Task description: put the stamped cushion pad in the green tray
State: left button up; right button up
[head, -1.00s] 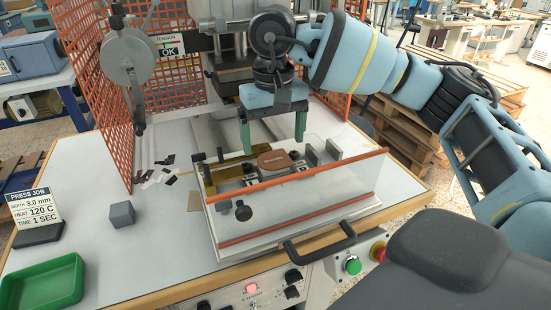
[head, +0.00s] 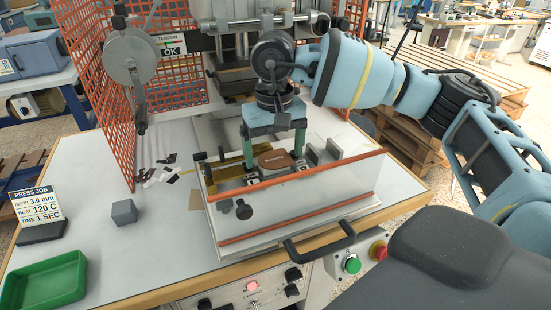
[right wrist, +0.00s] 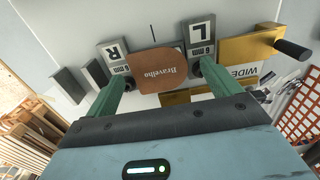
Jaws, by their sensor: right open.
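The stamped cushion pad (head: 275,158), a brown piece, lies on the press bed between small blocks. In the right wrist view the pad (right wrist: 157,66) carries the stamped word "Bravelho". My right gripper (head: 273,163) is open and points down over the pad, with one green finger on each side of it. In the right wrist view the gripper (right wrist: 163,78) shows a gap between fingers and pad; whether either finger touches it I cannot tell. The green tray (head: 45,281) is at the front left of the table and is empty. My left gripper is not in view.
A clear guard with orange bars (head: 300,180) and a black handle (head: 320,241) stand in front of the bed. A grey cube (head: 124,212) and a press job sign (head: 36,208) lie on the left. An orange mesh screen (head: 98,85) rises behind.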

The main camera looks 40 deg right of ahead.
jog(key=shift+f, duration=0.1)
jog(key=c, duration=1.1)
jog(key=shift+o, duration=0.2)
jog(key=shift+r, duration=0.5)
notch_tip(320, 180, up, 12)
notch_tip(320, 180, up, 4)
jog(key=p, duration=0.1)
send_over(274, 159)
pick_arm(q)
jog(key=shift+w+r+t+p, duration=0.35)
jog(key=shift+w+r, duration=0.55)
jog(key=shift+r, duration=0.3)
pick_arm(e)
jog(key=shift+r, duration=0.8)
jog(key=shift+f, duration=0.1)
